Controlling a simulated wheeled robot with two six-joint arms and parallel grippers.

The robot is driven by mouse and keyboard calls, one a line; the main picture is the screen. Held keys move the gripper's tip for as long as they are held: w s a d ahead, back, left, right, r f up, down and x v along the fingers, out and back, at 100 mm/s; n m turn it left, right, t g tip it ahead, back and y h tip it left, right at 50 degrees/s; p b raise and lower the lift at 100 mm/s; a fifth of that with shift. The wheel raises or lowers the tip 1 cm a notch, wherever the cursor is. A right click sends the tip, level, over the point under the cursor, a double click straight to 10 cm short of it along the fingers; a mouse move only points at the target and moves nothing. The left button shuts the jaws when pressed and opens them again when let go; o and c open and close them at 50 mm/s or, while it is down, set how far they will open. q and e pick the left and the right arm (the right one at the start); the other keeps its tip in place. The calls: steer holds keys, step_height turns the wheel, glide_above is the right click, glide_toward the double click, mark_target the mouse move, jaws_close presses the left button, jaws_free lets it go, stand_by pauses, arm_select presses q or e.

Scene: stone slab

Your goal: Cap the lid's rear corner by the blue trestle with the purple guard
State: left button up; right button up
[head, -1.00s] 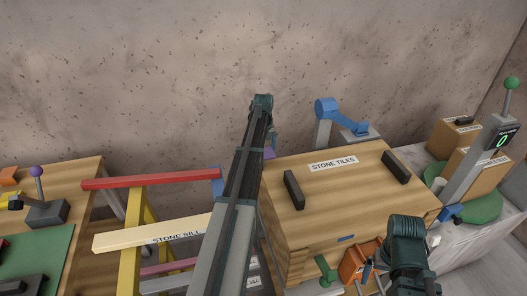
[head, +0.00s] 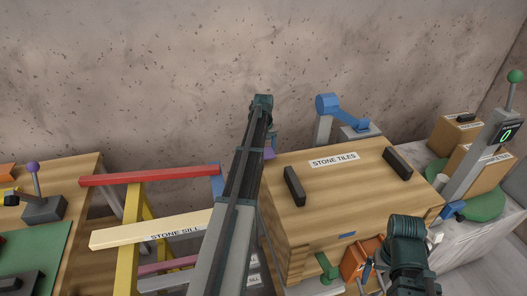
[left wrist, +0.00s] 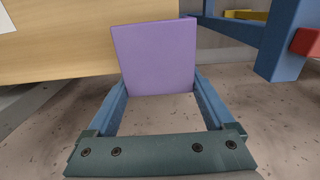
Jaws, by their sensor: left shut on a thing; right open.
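The purple guard (left wrist: 155,58) is held between the blue fingers of my left gripper (left wrist: 158,82), which is shut on it. The blue trestle (left wrist: 284,40) stands to the guard's right there. My right gripper (head: 370,268) is open in front of the crate, partly hidden by its wrist.
A red bar (head: 150,175) and a stone sill beam (head: 150,232) lie across a yellow trestle (head: 128,258) at left. A blue clamp arm (head: 345,112) stands behind the crate. Two black handles rise from the lid. A lever post (head: 490,150) stands at right.

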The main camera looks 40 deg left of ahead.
arm_select(q)
steer(key=shift+f, duration=0.2)
steer(key=o, duration=1.1)
steer(key=shift+r, duration=0.1)
step_height(320, 180, up, 14)
steer(key=p, duration=1.4)
steer(key=shift+f, duration=0.2)
step_height(320, 180, down, 13)
steer(key=b, duration=1.3)
steer(key=shift+s+d, duration=0.1)
